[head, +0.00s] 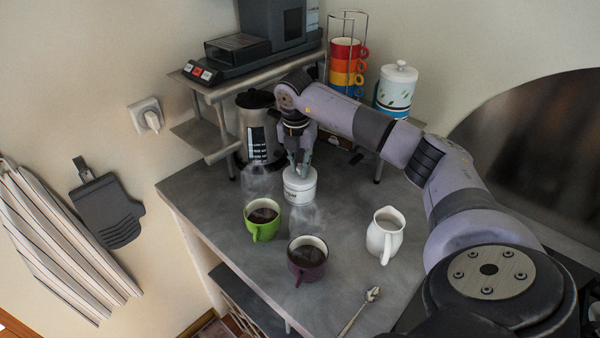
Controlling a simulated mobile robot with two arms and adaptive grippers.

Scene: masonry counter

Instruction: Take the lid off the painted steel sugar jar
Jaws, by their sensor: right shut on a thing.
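The sugar jar (300,193), a small round white jar with dark lettering, stands upright on the grey counter (200,187). My right gripper (302,170) points down from above at the top of this jar. It is shut at the jar's white lid (293,179), whose knob is hidden between the fingers. The lid appears to sit on the jar; I cannot tell whether there is a gap under it. My left gripper is not in view.
A green mug (262,219), a purple mug (307,259), a white pitcher (385,235) and a spoon (359,311) are in front. Behind stand a steel shelf (200,138) with a machine, a dark container (256,130), stacked mugs (346,66) and a patterned canister (394,94).

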